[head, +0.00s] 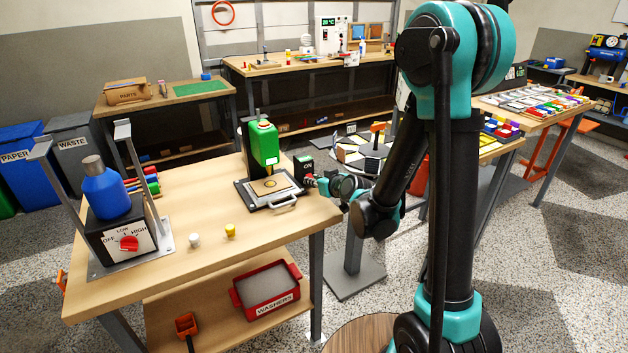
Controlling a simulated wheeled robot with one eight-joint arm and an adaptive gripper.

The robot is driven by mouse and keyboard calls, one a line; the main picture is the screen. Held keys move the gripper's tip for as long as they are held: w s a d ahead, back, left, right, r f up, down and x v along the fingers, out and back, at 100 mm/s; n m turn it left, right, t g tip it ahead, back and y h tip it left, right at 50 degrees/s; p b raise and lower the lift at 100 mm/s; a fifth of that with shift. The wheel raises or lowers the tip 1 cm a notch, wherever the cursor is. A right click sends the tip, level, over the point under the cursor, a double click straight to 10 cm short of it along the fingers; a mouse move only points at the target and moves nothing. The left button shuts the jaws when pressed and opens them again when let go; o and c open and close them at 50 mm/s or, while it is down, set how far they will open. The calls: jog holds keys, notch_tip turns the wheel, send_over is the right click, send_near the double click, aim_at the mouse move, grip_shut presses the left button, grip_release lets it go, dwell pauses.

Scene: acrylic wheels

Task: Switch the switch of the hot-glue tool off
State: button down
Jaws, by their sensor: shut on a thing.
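A green upright tool (263,142) stands on a dark base plate (248,196) at the right end of the near workbench; which object is the hot-glue tool is not labelled. Beside it is a small black switch box (303,163) with a pale marking that seems to read ON. My gripper (311,182) is at the front of this box, low down, at the end of my arm coming from the right. It is shut on a small part there, apparently the switch. The fingers and the switch's position are too small to make out.
A black box with a red dial (129,242) marked OFF, LOW, HIGH carries a blue bottle (106,191) at the left. White (194,240) and yellow (230,231) small pieces lie in front. A red washers bin (267,290) is on the lower shelf.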

dwell(0.4)
jog(key=c, duration=1.4)
grip_release()
jog(key=shift+c, duration=0.2)
jog(key=shift+v, duration=6)
jog(key=shift+d+f, duration=0.1)
jog(key=s+d+f+m+g+h, duration=0.3)
jog(key=s+d+f, duration=0.2)
jog(key=s+d, duration=0.3)
jog(key=s+d+f+m+g+h, duration=0.3)
jog(key=s+d+f+g+h, duration=0.1)
jog(key=s+d, duration=0.5)
jog(key=shift+s+d+f+m, duration=0.35)
jog(key=shift+d+f, duration=0.35)
jog(key=shift+d, duration=0.45)
